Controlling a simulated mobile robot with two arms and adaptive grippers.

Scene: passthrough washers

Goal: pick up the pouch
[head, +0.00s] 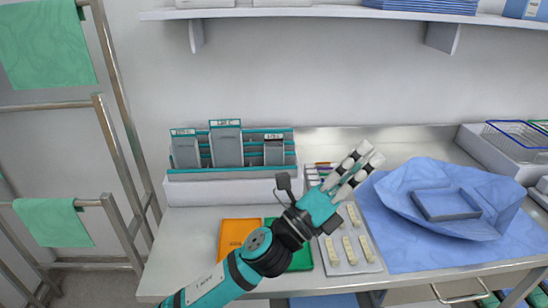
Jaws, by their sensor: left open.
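Several flat grey pouches with teal-edged labels stand upright in a teal rack (232,171) at the back left of the counter: a left one (186,153), a taller middle one (226,147) and a small right one (274,153). I cannot tell which one the task means. My left gripper (369,156) reaches in from the lower left, with its two pale fingers apart and nothing between them. It is to the right of the rack, above the counter, and touches no pouch that I can see. My right gripper is out of view.
Beneath my left arm lie an orange folder (234,238), a green one (303,258) and a grey tray (342,266) of small pale items. Blue wrap (405,252) with a grey tray (446,204) covers the right. A metal rail rack (120,150) stands left; a shelf (330,11) hangs above.

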